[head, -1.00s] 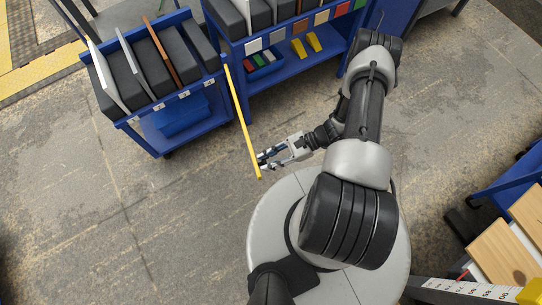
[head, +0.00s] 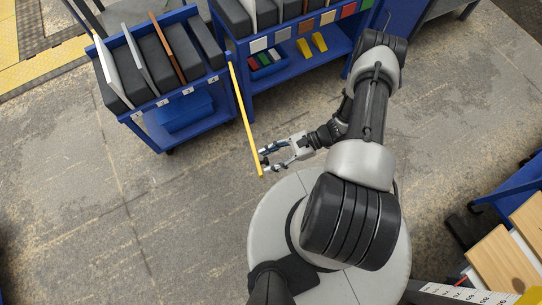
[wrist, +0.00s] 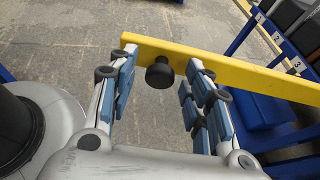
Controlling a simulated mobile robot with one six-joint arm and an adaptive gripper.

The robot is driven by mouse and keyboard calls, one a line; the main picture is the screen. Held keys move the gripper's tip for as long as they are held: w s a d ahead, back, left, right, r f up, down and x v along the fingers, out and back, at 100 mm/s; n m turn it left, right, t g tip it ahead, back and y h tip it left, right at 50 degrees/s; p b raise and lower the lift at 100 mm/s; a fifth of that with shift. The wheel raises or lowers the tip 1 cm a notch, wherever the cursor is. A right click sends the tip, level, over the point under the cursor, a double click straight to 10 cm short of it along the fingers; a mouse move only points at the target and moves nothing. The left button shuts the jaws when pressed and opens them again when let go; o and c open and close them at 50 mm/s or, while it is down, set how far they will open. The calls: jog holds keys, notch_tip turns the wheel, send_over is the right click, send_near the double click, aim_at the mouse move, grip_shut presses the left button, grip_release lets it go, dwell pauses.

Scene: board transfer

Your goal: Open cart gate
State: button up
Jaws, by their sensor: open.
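The cart gate is a yellow bar (head: 246,122) that sticks out from the right front corner of the blue cart (head: 190,137), swung away from the cart's front. In the wrist view the yellow bar (wrist: 240,75) crosses beyond my fingertips, with a round black knob (wrist: 159,73) near its free end. My gripper (head: 267,160) is at that free end. In the wrist view my gripper (wrist: 160,85) is open, with one finger on each side of the knob and gaps between. The bar's hinge is not clear.
The cart holds several upright boards between dark dividers. A second blue cart (head: 300,72) with coloured labels stands behind, right of the gate. Wooden boards (head: 503,262) lie at the lower right. The floor left of my base (head: 190,230) is clear.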

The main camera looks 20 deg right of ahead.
jog(key=shift+d, duration=0.1)
jog(key=v, duration=1.1)
jog(key=shift+d+r, duration=0.2)
jog(key=shift+d, duration=0.15)
jog(key=shift+s, duration=0.1)
